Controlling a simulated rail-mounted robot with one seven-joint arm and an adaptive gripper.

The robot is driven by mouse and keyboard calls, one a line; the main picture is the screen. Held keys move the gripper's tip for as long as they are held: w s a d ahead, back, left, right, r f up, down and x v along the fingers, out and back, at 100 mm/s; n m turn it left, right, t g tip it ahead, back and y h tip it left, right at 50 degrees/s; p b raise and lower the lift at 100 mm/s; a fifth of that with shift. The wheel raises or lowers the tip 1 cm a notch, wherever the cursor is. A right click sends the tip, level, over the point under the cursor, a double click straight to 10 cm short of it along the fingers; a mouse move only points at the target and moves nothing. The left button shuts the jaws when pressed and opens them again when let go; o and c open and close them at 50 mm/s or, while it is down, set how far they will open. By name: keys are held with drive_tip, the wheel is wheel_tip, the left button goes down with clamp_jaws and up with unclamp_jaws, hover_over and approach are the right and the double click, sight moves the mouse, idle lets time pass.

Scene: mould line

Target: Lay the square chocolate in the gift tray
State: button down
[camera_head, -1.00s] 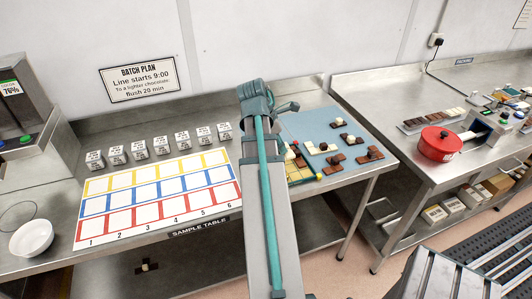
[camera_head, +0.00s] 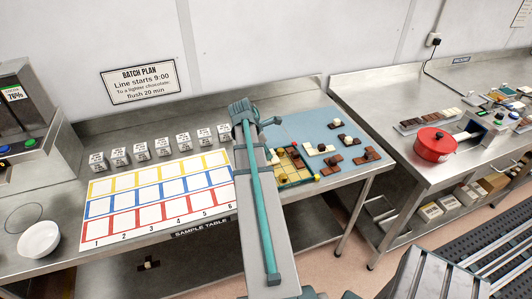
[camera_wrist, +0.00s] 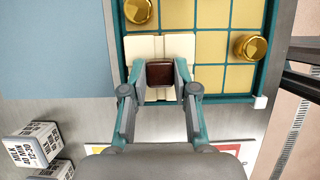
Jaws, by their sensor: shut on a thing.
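In the head view the tray (camera_head: 309,178) shows to the right of my arm, which hides the gripper and the held chocolate.
Round gold pieces (camera_wrist: 250,46) occupy other tray cells. A blue mat (camera_head: 310,122) behind the tray bears several brown and cream chocolates. Several white labelled cubes (camera_wrist: 32,144) stand left of the tray, behind a coloured grid sheet (camera_head: 150,200). A red pot (camera_head: 434,145) stands on the right bench.

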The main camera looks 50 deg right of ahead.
drive_tip(key=shift+f, duration=0.75)
drive_tip(key=shift+f, duration=0.2)
drive_tip(key=c, duration=0.9)
unclamp_jaws()
drive_tip(key=shift+r, duration=0.15)
drive_tip(key=b+v, duration=0.2)
drive_tip(key=v, duration=1)
drive_tip(key=shift+a, duration=0.1)
